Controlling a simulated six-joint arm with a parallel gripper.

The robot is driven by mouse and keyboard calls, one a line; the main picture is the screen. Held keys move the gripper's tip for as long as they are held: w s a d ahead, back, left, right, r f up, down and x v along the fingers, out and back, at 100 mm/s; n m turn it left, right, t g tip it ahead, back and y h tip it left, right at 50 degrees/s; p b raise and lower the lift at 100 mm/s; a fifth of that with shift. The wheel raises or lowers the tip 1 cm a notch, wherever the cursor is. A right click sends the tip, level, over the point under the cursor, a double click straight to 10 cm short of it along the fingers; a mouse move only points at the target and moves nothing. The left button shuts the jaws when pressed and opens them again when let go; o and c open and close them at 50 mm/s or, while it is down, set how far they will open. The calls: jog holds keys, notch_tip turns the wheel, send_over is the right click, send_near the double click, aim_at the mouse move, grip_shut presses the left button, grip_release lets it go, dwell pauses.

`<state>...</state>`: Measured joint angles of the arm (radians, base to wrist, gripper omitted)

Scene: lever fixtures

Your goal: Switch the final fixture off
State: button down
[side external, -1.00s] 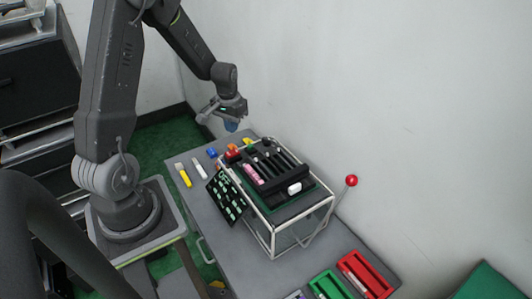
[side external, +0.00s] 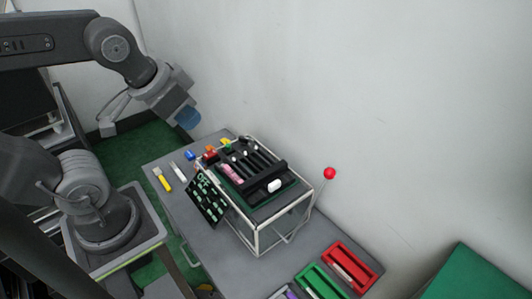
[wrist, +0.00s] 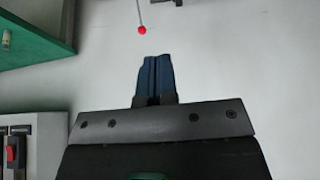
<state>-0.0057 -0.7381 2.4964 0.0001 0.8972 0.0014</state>
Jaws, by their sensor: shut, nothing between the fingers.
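The framed fixture box (side external: 262,222) stands on the grey table, with dark slots and small levers on top, a pink handle (side external: 232,173) and a white handle (side external: 274,186). A rod with a red ball (side external: 330,173) rises at its right side; a red ball (wrist: 141,31) on a rod also shows at the top of the wrist view. A black panel (side external: 208,200) with green marks leans at the box's left and seems to read OFF at its top. My gripper (side external: 187,118), with blue fingers, is raised left of the box, apart from it. In the wrist view its fingers (wrist: 154,75) are together and empty.
A yellow marker (side external: 162,180) and a white one (side external: 178,171) lie at the table's left. Red (side external: 346,268) and green (side external: 322,283) trays are at the front right. A pale wall (side external: 400,110) stands behind the table. A green-topped surface (side external: 470,275) is at lower right.

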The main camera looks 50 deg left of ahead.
jog(key=shift+s+d, duration=0.1)
jog(key=shift+s, duration=0.05)
jog(key=m+g, duration=0.6)
jog(key=m, duration=1.2)
send_over(214, 152)
notch_tip(214, 152, down, 19)
jog(key=shift+s, duration=0.15)
notch_tip(214, 152, down, 14)
jog(key=shift+r, duration=0.1)
